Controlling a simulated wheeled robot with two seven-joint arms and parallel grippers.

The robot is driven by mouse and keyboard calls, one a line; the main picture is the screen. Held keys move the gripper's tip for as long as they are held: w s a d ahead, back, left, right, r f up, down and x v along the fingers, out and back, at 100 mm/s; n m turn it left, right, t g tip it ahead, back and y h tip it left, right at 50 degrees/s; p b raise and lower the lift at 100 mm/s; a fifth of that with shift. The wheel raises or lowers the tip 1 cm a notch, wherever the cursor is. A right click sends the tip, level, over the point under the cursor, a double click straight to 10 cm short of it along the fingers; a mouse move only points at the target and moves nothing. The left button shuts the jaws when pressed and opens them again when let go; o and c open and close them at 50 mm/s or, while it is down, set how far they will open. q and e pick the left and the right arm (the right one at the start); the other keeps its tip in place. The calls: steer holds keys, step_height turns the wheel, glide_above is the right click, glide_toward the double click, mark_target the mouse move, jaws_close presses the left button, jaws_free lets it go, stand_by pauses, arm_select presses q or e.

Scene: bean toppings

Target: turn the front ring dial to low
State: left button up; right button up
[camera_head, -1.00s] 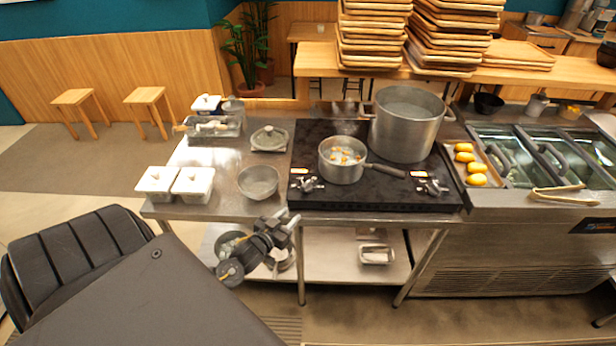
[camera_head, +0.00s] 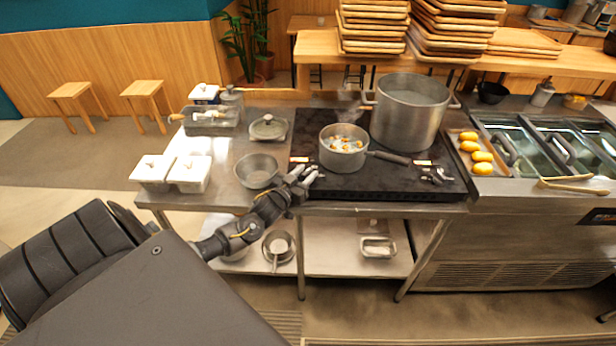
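The black stove (camera_head: 345,188) has a silver ring dial assembly (camera_head: 435,174) at its front right corner. A matching dial stood at the front left corner earlier; my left gripper now covers that spot. My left gripper (camera_head: 303,176) is at the stove's front left corner, with its fingertips apart. I cannot tell whether it touches the dial there. A small saucepan (camera_head: 343,158) with colourful pieces in it sits on the front of the stove, its handle pointing right. A large pot (camera_head: 408,125) stands behind it to the right. My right gripper is not in view.
A metal bowl (camera_head: 257,171) and white lidded containers (camera_head: 190,174) sit on the steel counter left of the stove. A tray of yellow items (camera_head: 476,150) lies to the right. A lower shelf (camera_head: 330,250) holds metal pans.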

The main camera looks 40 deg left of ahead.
arm_select(q)
steer(key=shift+w, duration=0.55)
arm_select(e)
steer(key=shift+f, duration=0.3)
arm_select(q)
jaws_close()
steer(key=shift+d, duration=0.1)
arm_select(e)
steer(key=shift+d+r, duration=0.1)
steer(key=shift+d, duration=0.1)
